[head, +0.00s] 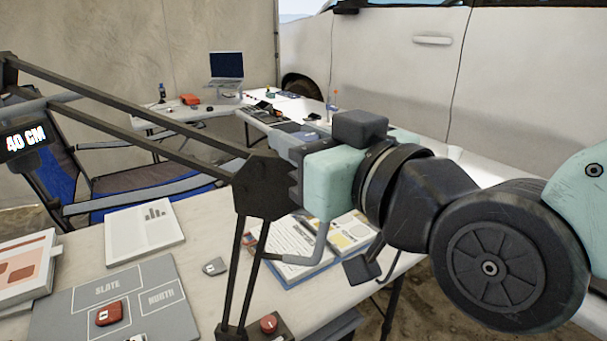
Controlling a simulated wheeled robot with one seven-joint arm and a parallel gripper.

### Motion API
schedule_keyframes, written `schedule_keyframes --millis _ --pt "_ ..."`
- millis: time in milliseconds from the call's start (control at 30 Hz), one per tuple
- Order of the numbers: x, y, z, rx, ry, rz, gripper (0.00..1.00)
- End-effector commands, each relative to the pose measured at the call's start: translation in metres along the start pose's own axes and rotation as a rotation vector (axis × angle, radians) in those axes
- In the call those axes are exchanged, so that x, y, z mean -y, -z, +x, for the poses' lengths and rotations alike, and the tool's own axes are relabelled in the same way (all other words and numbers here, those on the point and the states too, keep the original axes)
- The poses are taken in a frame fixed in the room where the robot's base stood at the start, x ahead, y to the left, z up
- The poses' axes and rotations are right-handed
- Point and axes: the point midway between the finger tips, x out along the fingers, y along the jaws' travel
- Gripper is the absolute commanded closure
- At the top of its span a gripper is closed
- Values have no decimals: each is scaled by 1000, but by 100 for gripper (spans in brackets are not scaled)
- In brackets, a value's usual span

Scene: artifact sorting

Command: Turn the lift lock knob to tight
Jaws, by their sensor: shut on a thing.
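My gripper (296,180), pale green and dark grey, reaches in from the right. Its front end is up against the black joint plate (260,187) of a jointed stand. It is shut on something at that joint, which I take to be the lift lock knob. The knob itself is hidden behind the plate and gripper, so its setting cannot be seen. Black bars (130,112) run from the joint to the upper left, and thin legs go down to the table. A display reading "40 CM" (25,138) is at the left.
The near table (215,215) holds a grey sorting mat (65,302), a red piece (109,313), papers (145,230) and booklets (300,245). A red round knob or button (268,324) sits low by the stand. A blue chair, laptop table and white vehicle stand behind.

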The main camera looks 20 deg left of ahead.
Motion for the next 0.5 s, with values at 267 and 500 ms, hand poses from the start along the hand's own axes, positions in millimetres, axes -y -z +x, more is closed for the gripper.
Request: schedule_keyframes --millis 267,500 --pt "4 -4 0 -5 -207 1 93" --pt "4 -3 1 0 -396 4 93"
